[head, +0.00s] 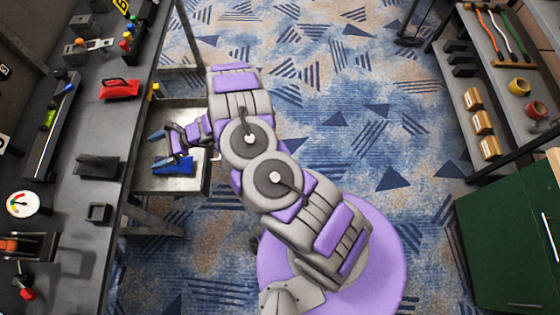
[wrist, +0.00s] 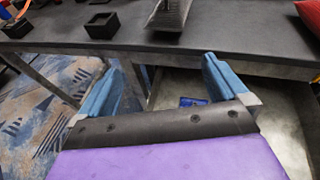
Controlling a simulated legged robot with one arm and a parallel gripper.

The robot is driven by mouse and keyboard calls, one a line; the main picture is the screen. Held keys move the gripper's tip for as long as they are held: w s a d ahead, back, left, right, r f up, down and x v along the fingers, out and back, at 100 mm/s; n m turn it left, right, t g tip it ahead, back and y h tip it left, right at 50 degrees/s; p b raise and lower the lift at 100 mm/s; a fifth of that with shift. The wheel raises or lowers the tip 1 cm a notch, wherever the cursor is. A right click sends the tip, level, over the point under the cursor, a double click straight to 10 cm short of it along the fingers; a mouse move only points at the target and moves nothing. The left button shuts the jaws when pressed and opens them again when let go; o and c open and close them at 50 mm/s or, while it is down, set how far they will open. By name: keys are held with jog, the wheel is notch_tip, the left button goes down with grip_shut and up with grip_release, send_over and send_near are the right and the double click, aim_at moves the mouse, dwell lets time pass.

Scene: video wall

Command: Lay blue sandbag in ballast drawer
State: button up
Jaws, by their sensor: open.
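The blue sandbag (head: 175,166) lies on the floor of the open metal ballast drawer (head: 165,184), below my gripper. In the wrist view a small part of the blue sandbag (wrist: 192,102) shows beside the right finger; the rest is hidden. The drawer (wrist: 285,115) extends from under the dark bench. My gripper (head: 158,148) is over the drawer, its blue fingers apart. In the wrist view my gripper (wrist: 160,75) is open with nothing between the fingers.
The dark bench (head: 75,135) holds a red bag (head: 120,90), a grey block-like fixture (head: 98,166), a small black tray (head: 98,212) and a round gauge (head: 22,204). A shelf and a green cabinet (head: 510,245) stand at right.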

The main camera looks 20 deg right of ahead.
jog(key=s+a+r+n+g, duration=0.1)
jog(key=s+r+n+g, duration=0.3)
jog(key=r, duration=0.8)
jog(key=s+r+n+g, duration=0.2)
jog(key=s+r+n, duration=0.35)
jog(key=r, duration=0.55)
jog(key=s+d+r+n+g+h, duration=0.2)
jog(key=s+d+r+n+h, duration=0.2)
jog(key=s+d+r+n, duration=0.5)
jog(key=s+d+t+h, duration=0.2)
jog(key=s+d+h, duration=0.3)
jog(key=s+d, duration=0.4)
jog(key=s+d+r+t+h, duration=0.1)
jog(key=s+d+h, duration=0.4)
jog(key=d, duration=1.3)
jog(key=s+t, duration=0.1)
jog(key=s, duration=0.3)
jog(key=shift+r, duration=0.2)
jog(key=shift+n, duration=0.25)
